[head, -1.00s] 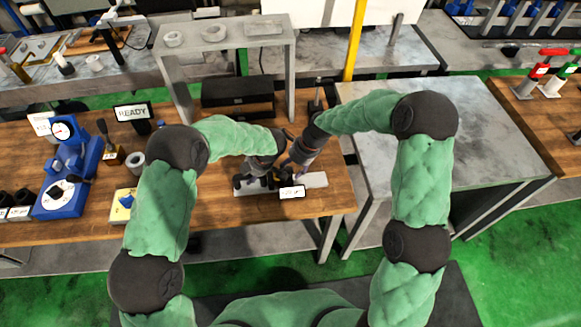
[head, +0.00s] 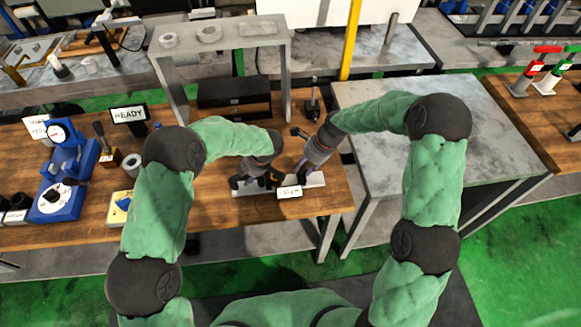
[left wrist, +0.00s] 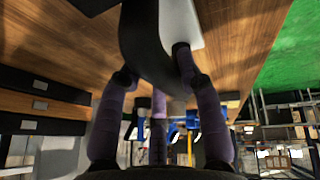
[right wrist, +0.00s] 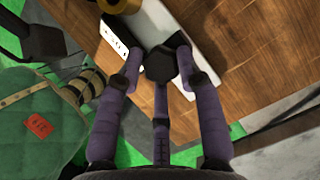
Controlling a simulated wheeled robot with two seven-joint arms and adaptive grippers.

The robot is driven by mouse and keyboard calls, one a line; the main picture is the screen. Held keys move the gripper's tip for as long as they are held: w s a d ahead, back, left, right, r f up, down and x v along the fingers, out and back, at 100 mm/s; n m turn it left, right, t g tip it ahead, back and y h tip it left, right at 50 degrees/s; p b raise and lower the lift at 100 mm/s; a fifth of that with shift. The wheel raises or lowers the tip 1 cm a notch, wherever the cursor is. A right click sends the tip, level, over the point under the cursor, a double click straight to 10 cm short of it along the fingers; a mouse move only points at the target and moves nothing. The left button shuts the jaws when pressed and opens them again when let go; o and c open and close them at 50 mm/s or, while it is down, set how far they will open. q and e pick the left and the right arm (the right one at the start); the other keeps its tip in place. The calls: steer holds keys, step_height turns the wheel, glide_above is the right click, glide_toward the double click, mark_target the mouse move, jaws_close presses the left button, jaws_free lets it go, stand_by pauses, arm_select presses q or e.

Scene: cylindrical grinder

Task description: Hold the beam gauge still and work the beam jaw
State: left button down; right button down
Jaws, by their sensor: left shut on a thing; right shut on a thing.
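The beam gauge lies on the wooden bench, its pale beam (head: 317,180) running left to right, with a small white display (head: 290,192) at its front. My left gripper (head: 254,181) is shut on the gauge's dark left part; in the left wrist view its purple fingers straddle a dark curved body (left wrist: 150,45). My right gripper (head: 301,176) is shut on the beam jaw, a dark block (right wrist: 160,63) on the beam in the right wrist view. A brass-coloured part (right wrist: 120,5) shows beyond it. The fingers partly hide the jaw and gauge.
A grey frame stand (head: 292,75) and dark boxes (head: 233,98) stand behind the gauge. A blue dial instrument (head: 60,185), a READY sign (head: 129,114) and a yellow item (head: 120,207) are to the left. A grey table (head: 430,130) adjoins on the right.

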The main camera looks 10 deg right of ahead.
arm_select(q)
steer(key=shift+s+f, duration=0.15)
arm_select(e)
steer(key=shift+w+d+r, duration=0.1)
steer(key=shift+w+d, duration=0.05)
steer(key=shift+d, duration=1.15)
arm_select(q)
steer(key=shift+a, duration=0.1)
arm_select(e)
steer(key=c, duration=0.9)
jaws_free()
steer(key=shift+o, duration=0.2)
steer(key=v, duration=1.2)
arm_select(q)
steer(key=c, duration=0.7)
jaws_free()
steer(key=shift+c, duration=0.2)
arm_select(e)
steer(key=shift+a, duration=0.15)
